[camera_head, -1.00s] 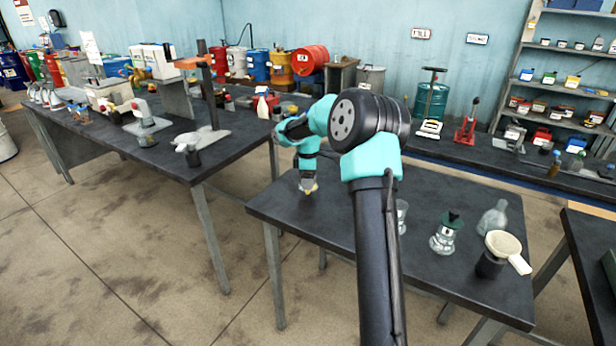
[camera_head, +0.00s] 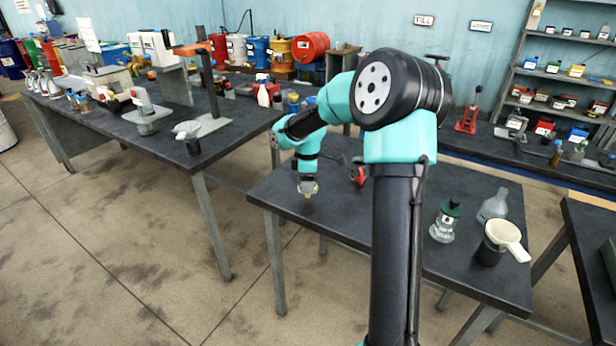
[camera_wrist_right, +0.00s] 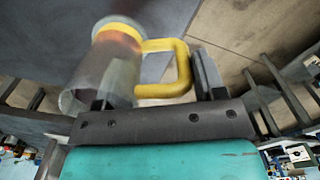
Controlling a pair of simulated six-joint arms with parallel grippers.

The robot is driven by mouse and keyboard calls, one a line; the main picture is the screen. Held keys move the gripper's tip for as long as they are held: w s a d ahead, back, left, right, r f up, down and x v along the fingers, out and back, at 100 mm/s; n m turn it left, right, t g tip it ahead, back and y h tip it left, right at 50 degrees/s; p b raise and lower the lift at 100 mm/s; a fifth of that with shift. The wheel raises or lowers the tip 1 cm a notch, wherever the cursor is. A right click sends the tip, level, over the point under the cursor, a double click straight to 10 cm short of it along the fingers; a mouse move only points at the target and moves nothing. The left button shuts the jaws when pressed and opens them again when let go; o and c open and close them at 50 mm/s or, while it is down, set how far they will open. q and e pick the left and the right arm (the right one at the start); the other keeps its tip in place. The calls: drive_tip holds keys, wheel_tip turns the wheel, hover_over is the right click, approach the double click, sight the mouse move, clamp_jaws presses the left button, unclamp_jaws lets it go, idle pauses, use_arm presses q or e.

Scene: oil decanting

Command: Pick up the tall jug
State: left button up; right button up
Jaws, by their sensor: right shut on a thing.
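The tall jug (camera_wrist_right: 110,70) is clear and greyish, with a yellow handle (camera_wrist_right: 183,68) and a yellow band at its far end, in the right wrist view. My right gripper (camera_wrist_right: 155,88) is shut on it, with a dark finger just right of the handle. In the head view my right gripper (camera_head: 308,188) points down over the left part of the near table. I cannot tell whether the jug touches the table. My left gripper is not in view.
A long bench (camera_head: 165,160) stands left, with floor between.

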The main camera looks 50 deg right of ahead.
drive_tip(key=shift+s+a+r, duration=0.2)
drive_tip(key=shift+s+a, duration=0.9)
drive_tip(key=shift+a, duration=0.2)
